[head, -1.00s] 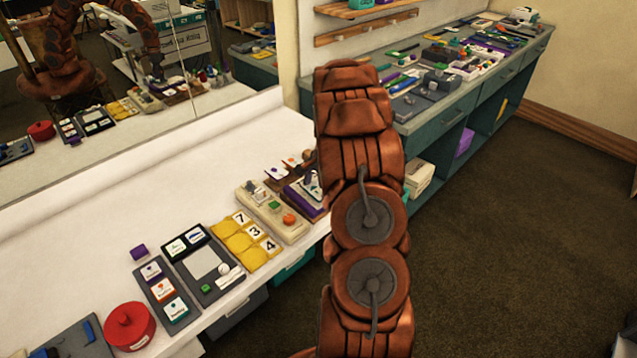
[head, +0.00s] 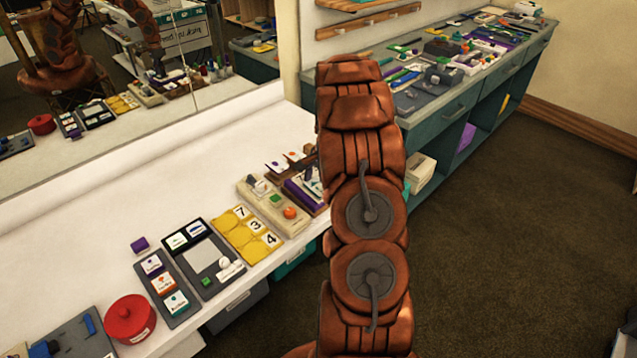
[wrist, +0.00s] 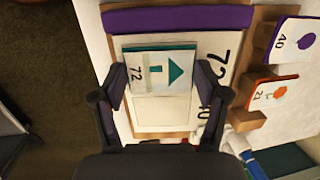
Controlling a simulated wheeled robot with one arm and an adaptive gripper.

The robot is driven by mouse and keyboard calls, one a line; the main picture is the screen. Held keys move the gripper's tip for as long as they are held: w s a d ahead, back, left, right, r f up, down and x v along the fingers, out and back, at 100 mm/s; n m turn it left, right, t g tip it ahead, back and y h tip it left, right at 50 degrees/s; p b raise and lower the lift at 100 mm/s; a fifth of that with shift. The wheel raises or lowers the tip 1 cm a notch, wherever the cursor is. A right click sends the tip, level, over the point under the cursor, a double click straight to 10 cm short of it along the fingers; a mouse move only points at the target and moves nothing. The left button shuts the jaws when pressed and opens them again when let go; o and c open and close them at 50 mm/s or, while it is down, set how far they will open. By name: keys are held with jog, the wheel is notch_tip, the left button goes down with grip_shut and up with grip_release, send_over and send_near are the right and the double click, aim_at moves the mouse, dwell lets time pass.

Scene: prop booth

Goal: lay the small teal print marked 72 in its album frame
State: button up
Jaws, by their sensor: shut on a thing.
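In the wrist view my gripper (wrist: 160,88) is shut on the small teal print (wrist: 160,70), one dark finger at each side edge. The print has a teal border strip, a teal arrow shape and the number 72. It is over the open album page (wrist: 148,127), which has a purple spine (wrist: 175,19) at the top. A large 72 is printed to the right of the print, and a 40 is partly covered by the right finger. A pale, empty pocket shows below the print. I cannot tell whether the print touches the page. In the head view my arm hides much of the album (head: 303,197).
Right of the album in the wrist view stand a purple card marked 40 (wrist: 297,42) and an orange card marked 21 (wrist: 272,92), in wooden holders. In the head view, a beige tray (head: 273,207), yellow number tiles (head: 240,238) and a red pot (head: 130,318) line the white counter.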

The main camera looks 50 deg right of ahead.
jog(key=o, duration=0.8)
jog(key=shift+r, duration=0.1)
notch_tip(320, 180, up, 12)
jog(key=s+d, duration=0.1)
jog(key=shift+s+d+f, duration=0.15)
jog(key=shift+s+f, duration=0.05)
jog(key=shift+s, duration=0.15)
